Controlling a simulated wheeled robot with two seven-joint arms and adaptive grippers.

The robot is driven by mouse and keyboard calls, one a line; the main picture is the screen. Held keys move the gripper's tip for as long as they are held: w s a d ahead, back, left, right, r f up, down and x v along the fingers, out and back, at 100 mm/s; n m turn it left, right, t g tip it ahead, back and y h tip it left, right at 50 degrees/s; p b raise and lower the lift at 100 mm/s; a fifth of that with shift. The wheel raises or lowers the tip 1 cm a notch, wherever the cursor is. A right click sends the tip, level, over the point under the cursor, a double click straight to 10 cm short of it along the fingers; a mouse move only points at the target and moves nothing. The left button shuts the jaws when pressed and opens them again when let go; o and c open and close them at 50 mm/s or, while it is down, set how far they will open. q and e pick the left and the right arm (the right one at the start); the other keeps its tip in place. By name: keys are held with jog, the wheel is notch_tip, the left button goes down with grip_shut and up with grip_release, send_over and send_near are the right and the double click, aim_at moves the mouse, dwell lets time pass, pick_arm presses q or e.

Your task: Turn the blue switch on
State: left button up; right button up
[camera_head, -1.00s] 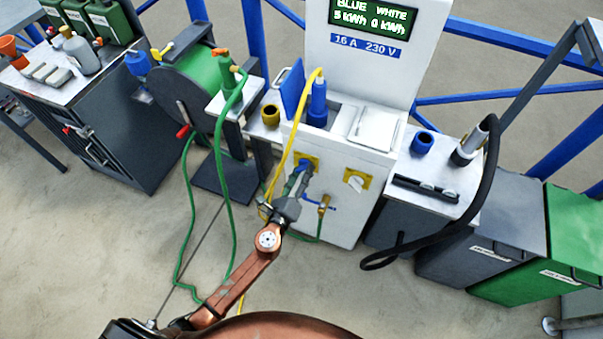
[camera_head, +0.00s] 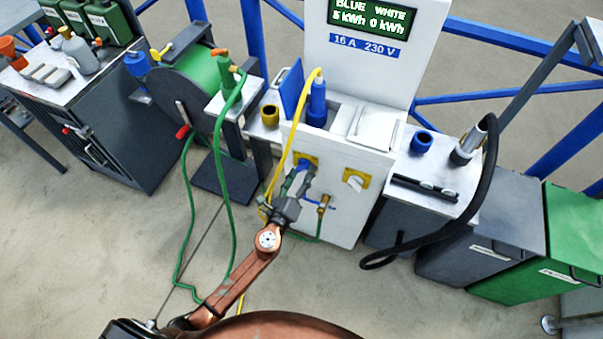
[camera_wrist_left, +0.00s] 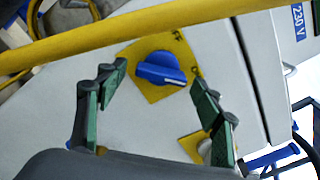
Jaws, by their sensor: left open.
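The blue switch (camera_wrist_left: 162,69) is a rotary knob on a yellow plate on the white pedestal's front. In the left wrist view its handle lies nearly sideways, with a white mark toward the right. In the head view its yellow plate (camera_head: 309,156) shows, and my gripper mostly covers the knob. My left gripper (camera_head: 300,178) is open in front of it. In the left wrist view its two fingers (camera_wrist_left: 157,84) stand either side of the knob, apart from it in the picture; contact cannot be told. My right gripper is not in view.
A white switch (camera_head: 355,180) on a yellow plate sits right of the blue one. A yellow cable (camera_head: 296,135) hangs close by and crosses the wrist view. A small brass tap (camera_head: 323,203) is below. A green hose (camera_head: 232,190) hangs left.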

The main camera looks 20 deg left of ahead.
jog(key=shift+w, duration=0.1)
pick_arm(q)
jog(key=s, duration=1.2)
jog(key=shift+a, duration=0.2)
